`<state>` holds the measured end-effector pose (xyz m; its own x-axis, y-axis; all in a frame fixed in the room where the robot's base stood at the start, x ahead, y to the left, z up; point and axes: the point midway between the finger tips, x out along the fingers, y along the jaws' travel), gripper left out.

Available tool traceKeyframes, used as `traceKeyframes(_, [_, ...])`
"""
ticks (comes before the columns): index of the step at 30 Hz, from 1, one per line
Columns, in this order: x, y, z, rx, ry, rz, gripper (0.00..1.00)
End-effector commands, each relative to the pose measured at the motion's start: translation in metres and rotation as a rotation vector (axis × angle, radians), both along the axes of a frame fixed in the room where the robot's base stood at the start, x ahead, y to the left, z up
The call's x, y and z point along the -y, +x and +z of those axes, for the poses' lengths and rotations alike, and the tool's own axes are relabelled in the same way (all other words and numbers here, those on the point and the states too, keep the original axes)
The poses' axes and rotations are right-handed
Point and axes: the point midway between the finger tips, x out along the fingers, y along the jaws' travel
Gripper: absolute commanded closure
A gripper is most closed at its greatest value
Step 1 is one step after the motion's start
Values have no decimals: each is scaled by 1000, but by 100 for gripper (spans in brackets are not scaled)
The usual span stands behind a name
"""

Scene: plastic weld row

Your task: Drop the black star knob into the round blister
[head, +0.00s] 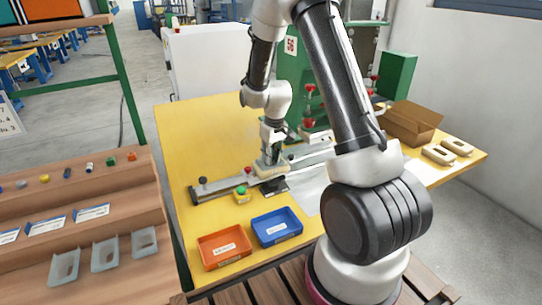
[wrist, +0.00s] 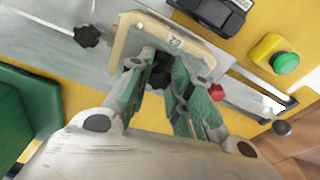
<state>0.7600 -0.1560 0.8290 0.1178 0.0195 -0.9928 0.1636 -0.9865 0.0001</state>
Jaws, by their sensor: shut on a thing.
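My gripper (wrist: 162,72) is shut on the black star knob (wrist: 161,77), a dark piece between the green-grey fingers in the wrist view. The fingers hide much of it. In the head view my gripper (head: 271,154) is low over the cream frame (head: 268,169) of the fixture on the yellow table. The cream frame (wrist: 123,42), with a small label, shows around and behind the fingertips in the wrist view. I cannot make out the round blister; the fingers cover the frame's middle. I cannot tell whether the knob touches anything below.
A metal rail (head: 217,185) crosses the table under my gripper. A green button box (head: 242,194), an orange bin (head: 224,246) and a blue bin (head: 277,227) stand in front. A black clamp knob (wrist: 87,36) is beside the frame. The table's left side is clear.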

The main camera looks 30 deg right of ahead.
Motion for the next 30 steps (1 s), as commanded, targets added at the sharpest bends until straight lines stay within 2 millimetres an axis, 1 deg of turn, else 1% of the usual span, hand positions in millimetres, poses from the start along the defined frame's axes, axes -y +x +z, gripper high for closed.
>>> traceKeyframes(8, [0, 0, -1, 0, 0, 0, 91])
traceKeyframes(18, [0, 0, -7, -1, 0, 0, 91])
traceKeyframes(29, [0, 0, -5, -1, 0, 0, 91])
traceKeyframes(30, [0, 0, -5, -1, 0, 0, 77])
